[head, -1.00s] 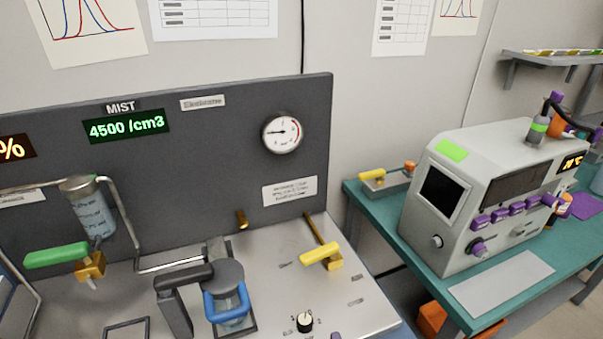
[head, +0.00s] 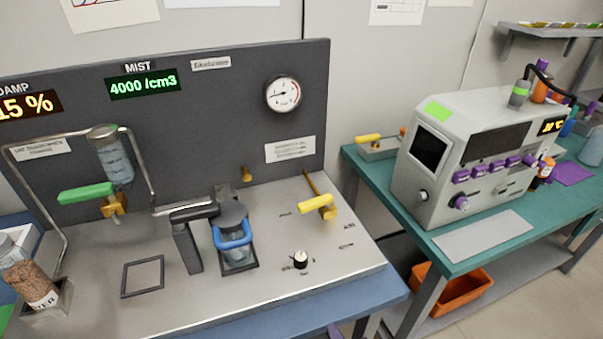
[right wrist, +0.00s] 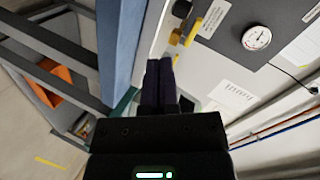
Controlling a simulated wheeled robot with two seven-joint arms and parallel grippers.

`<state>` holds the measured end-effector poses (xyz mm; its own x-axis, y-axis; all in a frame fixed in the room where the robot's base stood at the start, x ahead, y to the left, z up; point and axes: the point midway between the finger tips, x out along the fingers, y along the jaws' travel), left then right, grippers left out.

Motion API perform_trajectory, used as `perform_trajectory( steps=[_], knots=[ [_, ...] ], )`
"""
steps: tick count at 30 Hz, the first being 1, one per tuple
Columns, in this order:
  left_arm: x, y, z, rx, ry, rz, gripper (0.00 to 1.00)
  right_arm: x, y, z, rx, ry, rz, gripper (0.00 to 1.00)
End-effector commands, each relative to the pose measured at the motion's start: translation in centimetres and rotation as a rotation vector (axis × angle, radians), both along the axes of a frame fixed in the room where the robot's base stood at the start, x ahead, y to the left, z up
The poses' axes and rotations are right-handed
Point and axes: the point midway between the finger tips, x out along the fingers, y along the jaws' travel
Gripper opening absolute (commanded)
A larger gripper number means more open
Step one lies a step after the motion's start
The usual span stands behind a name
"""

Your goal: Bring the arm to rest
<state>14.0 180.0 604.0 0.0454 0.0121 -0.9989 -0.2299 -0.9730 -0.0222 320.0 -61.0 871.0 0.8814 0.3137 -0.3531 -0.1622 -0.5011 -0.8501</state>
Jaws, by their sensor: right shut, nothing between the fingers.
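My right gripper (right wrist: 159,65) is shut and empty in the right wrist view, its dark fingers together. It is by the blue edge of the bench (right wrist: 122,45), with the yellow-handled valve (right wrist: 185,40) beyond the fingertips. My left gripper is not in view.
A jar of brown grains (head: 28,275) stands at the left. A green-handled valve (head: 87,193) hangs under a clear cylinder. On the right, a teal table (head: 480,258) holds a grey machine (head: 465,150). An orange bin (head: 452,290) is below. Floor shows between the tables.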

Motion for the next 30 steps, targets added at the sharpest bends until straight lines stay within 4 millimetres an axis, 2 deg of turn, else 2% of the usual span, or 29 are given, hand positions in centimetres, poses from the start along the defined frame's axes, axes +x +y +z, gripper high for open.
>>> perform_trajectory(
  steps=[5,11,18,23,30],
  knots=[
    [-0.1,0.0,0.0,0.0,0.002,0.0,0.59,-2.3,-0.9,-0.4,-0.268,0.118,0.141,0.0],
    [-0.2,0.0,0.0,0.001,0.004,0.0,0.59,-5.9,-3.0,-0.5,-0.561,0.27,0.323,0.0],
    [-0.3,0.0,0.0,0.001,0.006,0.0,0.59,-11.0,-6.3,0.5,-0.851,0.469,0.552,0.0],
    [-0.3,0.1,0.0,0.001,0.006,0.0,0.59,-14.7,-8.6,1.8,-0.991,0.607,0.705,0.0],
    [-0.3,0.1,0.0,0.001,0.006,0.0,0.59,-14.4,-8.5,-5.0,-0.988,0.65,0.742,0.0]
  ],
)
